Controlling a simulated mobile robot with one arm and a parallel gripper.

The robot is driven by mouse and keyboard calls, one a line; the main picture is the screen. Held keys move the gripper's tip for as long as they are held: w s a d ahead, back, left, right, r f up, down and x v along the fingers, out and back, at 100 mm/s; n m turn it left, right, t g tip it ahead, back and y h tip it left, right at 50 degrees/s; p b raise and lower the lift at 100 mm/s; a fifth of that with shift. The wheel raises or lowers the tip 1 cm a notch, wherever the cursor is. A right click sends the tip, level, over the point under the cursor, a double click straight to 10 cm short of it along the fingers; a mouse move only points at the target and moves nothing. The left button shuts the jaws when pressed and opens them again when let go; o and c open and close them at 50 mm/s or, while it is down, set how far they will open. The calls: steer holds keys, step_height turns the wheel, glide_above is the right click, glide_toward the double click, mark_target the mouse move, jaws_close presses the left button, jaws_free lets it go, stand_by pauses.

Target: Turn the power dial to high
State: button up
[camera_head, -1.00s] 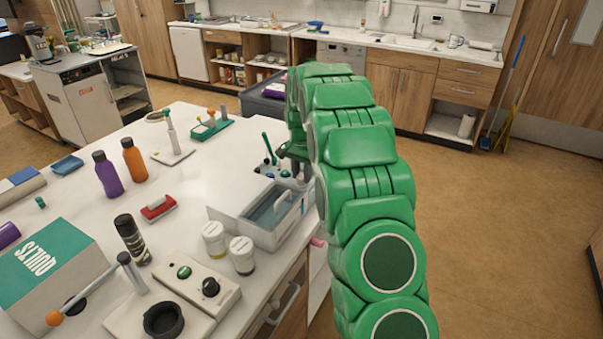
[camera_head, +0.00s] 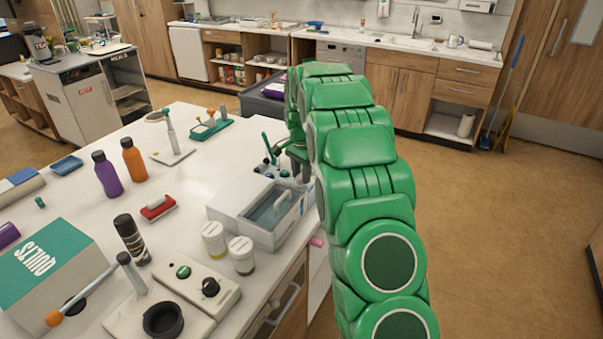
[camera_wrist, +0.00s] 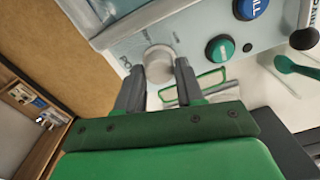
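The power dial (camera_wrist: 158,63) is a round pale grey knob on the white front panel of a bench unit; the letters "PO" show beside it in the wrist view. My gripper (camera_wrist: 160,70) has its two grey fingers apart, one on each side of this knob, with the tips close to its rim. Whether they press on it I cannot tell. In the head view my gripper (camera_head: 296,157) is at the far end of the white unit (camera_head: 238,212), partly hidden by my green arm. The dial's pointer and "high" mark are not readable.
A green dial (camera_wrist: 220,48), a blue dial (camera_wrist: 248,8) and a black knob (camera_wrist: 304,38) are to the right of the power dial. A green spoon-like tool (camera_wrist: 290,65) lies near them. Two white-lidded jars (camera_head: 241,253) stand near the unit. Open floor lies right of the counter.

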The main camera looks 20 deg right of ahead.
mark_target(301, 176)
steer(key=o, duration=0.3)
steer(key=shift+o, duration=0.2)
steer(key=shift+r, duration=0.15)
step_height(301, 176, up, 7)
steer(key=shift+r, duration=0.3)
